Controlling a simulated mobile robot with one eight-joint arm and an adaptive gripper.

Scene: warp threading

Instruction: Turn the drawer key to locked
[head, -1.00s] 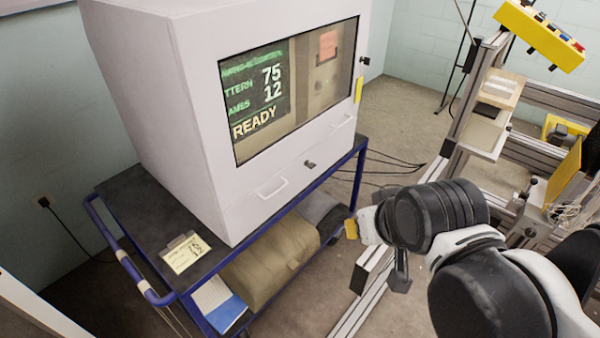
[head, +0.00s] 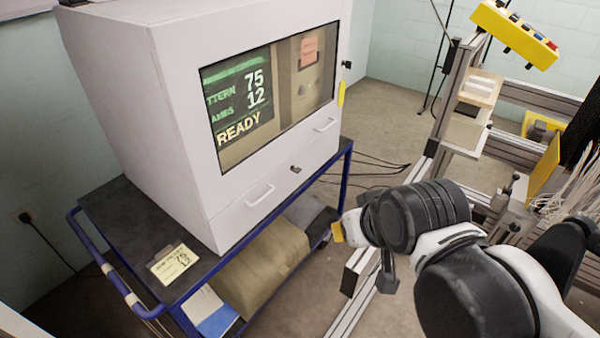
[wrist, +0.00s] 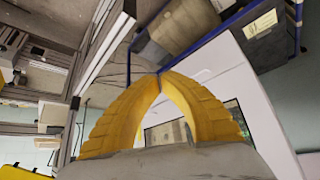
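The drawer key (head: 295,169) is a small dark piece in the lock of the white drawer front (head: 285,182), between two white handles, below the screen window. Its exact angle is too small to read. My gripper (head: 338,233) is to the right of the cart and lower than the key in the head view, clearly apart from it. In the wrist view its two yellow fingers (wrist: 161,74) meet at the tips with nothing between them. The white cabinet (wrist: 262,110) shows behind them there, but I cannot make out the key.
The cabinet stands on a blue-framed cart (head: 345,190) with a card (head: 174,263) on its top and a tan bundle (head: 262,262) below. A yellow tag (head: 341,93) hangs at the cabinet's right edge. A metal frame (head: 455,100) stands to the right; cables lie on the floor.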

